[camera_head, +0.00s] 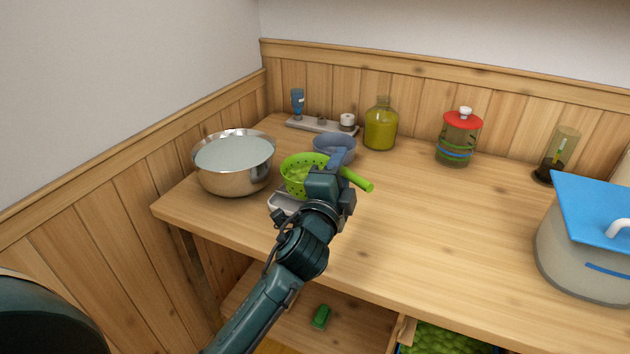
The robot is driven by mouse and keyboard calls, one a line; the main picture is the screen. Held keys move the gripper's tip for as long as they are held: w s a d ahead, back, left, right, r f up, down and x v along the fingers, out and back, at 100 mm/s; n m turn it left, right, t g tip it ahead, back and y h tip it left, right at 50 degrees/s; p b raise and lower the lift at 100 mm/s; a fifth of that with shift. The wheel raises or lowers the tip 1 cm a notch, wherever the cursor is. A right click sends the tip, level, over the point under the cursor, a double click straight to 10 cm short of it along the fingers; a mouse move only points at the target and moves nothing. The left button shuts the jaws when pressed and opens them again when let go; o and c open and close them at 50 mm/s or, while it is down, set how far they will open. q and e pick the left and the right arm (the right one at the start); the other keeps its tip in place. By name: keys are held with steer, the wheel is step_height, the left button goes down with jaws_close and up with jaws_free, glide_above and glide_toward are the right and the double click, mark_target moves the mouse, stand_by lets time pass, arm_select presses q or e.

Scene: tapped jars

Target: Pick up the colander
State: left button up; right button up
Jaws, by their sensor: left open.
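The green colander (298,170) stands on the wooden counter (430,220), left of the middle in the head view. It is a perforated bowl with a straight green handle (357,180) pointing to the right. My left gripper (337,163) is open at the colander's right side, over the base of the handle. The gripper hides part of the bowl and handle, and I cannot tell whether it touches them. My right gripper is not in view.
A steel pot (235,180) stands close left of the colander, and a blue-grey bowl (333,147) close behind it. A light tray (284,203) lies in front. An oil bottle (381,128) and a red-lidded jar (459,140) stand behind. The counter's middle right is clear.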

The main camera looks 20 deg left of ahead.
arm_select(q)
steer(key=shift+c, duration=0.4)
jaws_close()
stand_by(0.9)
